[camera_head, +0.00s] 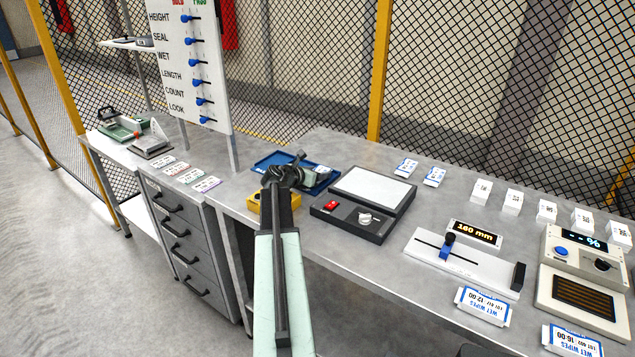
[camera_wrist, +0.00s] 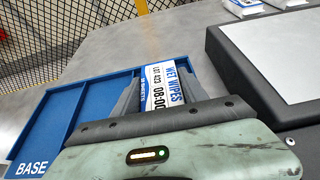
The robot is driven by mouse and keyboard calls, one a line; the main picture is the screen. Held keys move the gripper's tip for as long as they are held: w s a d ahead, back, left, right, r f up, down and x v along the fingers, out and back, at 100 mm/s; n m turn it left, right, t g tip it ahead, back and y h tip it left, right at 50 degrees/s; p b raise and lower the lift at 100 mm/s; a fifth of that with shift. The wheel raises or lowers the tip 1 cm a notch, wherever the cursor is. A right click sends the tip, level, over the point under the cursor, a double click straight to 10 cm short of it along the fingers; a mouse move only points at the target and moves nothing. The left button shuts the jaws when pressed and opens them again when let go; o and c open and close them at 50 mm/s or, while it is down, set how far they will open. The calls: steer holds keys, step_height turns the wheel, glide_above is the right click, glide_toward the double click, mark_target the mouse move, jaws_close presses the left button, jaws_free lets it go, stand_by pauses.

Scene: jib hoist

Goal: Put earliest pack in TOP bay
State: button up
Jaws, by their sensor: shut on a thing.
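My gripper (camera_wrist: 166,98) is shut on a white and blue wet wipes pack (camera_wrist: 165,82), whose label reads 08:00. The pack is over or in the blue tray (camera_wrist: 30,150), marked BASE; whether it touches the tray floor I cannot tell. In the head view my gripper (camera_head: 298,165) is at the blue tray (camera_head: 262,162) and hides part of it. Two other wet wipes packs lie at the bench front right: one reads 12:00 (camera_head: 483,305), one 16:00 (camera_head: 572,341). No TOP marking is readable.
Right of the tray is a dark-framed device with a pale plate (camera_head: 372,188). A yellow box (camera_head: 257,203) sits in front of the tray. Farther right are a slide gauge reading 160 mm (camera_head: 465,262) and a meter (camera_head: 583,280). A lever board (camera_head: 190,60) stands behind left.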

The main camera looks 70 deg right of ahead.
steer(key=shift+r, duration=0.1)
steer(key=shift+f, duration=0.2)
steer(key=o, duration=1.1)
steer(key=shift+r, duration=0.2)
steer(key=p+v, duration=0.4)
steer(key=v, duration=0.7)
steer(key=shift+a+r+p, duration=0.15)
steer(key=shift+r+p, duration=0.15)
steer(key=shift+p, duration=0.1)
steer(key=shift+a, duration=0.3)
steer(key=shift+w, duration=0.1)
